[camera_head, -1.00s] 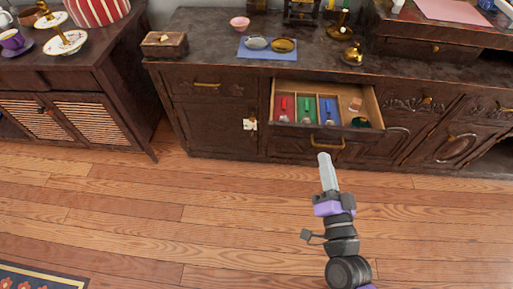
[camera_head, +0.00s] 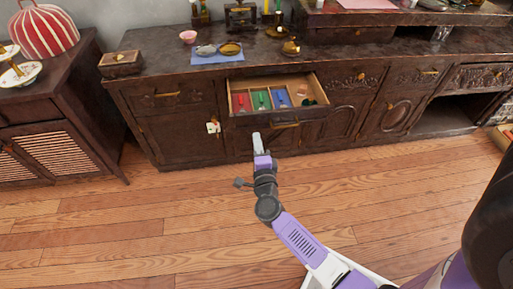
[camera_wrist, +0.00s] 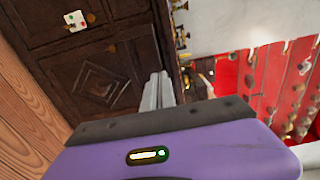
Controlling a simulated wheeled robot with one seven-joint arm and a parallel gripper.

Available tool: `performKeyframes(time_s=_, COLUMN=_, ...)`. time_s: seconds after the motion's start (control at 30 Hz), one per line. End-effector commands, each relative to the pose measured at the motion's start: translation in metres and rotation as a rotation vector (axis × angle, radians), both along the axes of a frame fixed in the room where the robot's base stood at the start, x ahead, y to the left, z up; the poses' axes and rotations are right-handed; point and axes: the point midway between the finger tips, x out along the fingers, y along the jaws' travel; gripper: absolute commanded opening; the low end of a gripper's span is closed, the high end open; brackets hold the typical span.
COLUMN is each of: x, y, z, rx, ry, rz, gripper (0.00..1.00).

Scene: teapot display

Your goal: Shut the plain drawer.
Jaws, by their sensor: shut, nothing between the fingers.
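The open drawer (camera_head: 318,108) is pulled out of the dark wooden sideboard, with a plain front and a brass handle (camera_head: 285,125). Inside it are light wood dividers and red, green and blue items. My gripper (camera_head: 257,137) is shut and empty. In the head view its tip appears just below the drawer front, left of the handle; I cannot tell whether it touches. In the wrist view the shut fingers (camera_wrist: 158,90) appear against the sideboard, beside a carved diamond door panel. I cannot make out the drawer in that view.
The sideboard top holds a pink bowl (camera_head: 188,37), a blue cloth (camera_head: 205,59) with two oval dishes, a wooden box (camera_head: 121,62) and brass pieces. A slatted cabinet (camera_head: 40,155) stands at left. The wooden floor (camera_head: 150,225) in front is clear.

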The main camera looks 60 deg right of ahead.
Motion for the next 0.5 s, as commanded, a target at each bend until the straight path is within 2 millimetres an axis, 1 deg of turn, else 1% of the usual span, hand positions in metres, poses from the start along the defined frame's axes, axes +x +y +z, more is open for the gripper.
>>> performKeyframes(time_s=0.03, x=0.008, y=-0.009, z=-0.001, rx=-0.002, ry=-0.001, rz=0.0, gripper=0.0)
performKeyframes(time_s=0.1, x=0.017, y=-0.02, z=-0.001, rx=-0.001, ry=-0.002, rz=-0.001, gripper=0.0)
performKeyframes(time_s=0.3, x=0.04, y=-0.047, z=-0.001, rx=-0.002, ry=-0.001, rz=-0.001, gripper=0.0)
performKeyframes(time_s=0.5, x=0.055, y=-0.064, z=-0.001, rx=-0.001, ry=0.0, rz=0.001, gripper=0.0)
